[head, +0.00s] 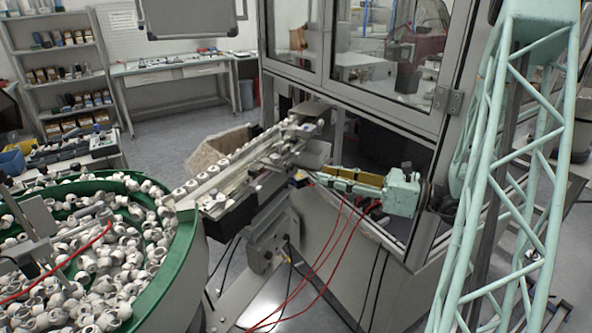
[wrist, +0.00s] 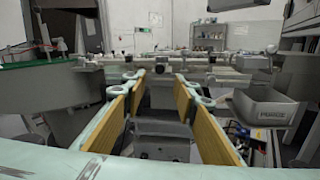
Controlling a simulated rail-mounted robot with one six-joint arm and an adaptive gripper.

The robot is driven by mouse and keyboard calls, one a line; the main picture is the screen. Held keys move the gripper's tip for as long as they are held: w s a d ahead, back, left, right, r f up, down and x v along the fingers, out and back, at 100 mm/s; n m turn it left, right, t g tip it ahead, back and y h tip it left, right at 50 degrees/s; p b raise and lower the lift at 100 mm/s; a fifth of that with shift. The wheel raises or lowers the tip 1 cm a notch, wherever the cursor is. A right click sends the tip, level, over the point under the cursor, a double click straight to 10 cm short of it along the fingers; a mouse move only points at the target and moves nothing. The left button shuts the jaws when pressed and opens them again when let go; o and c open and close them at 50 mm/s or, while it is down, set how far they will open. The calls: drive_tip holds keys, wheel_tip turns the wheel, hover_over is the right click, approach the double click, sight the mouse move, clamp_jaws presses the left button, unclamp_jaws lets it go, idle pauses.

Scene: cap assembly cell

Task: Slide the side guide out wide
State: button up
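My gripper (head: 313,176) is mint green with yellow finger pads and stands at the right of the feed track, pointing left toward it. In the wrist view, my gripper (wrist: 160,82) is open, with a clear gap between its pads and nothing in it. The metal side guide (head: 262,164) appears to run along the near side of the track, but its exact outline is hard to tell. In the wrist view, metal rails and clamp knobs (wrist: 211,80) cross just beyond the fingertips. I cannot tell whether the fingertips touch anything.
A green-rimmed bowl (head: 183,238) full of white fittings stands at the left. White parts line the track (head: 215,190). A grey bin (wrist: 266,108) sits beyond the fingers at right in the wrist view. A framed glass enclosure (head: 385,70) rises behind my gripper. Red hoses hang below it.

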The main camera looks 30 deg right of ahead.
drive_tip(key=b+x, duration=0.1)
drive_tip(key=x, duration=0.9)
idle(0.4)
drive_tip(key=shift+a, duration=0.1)
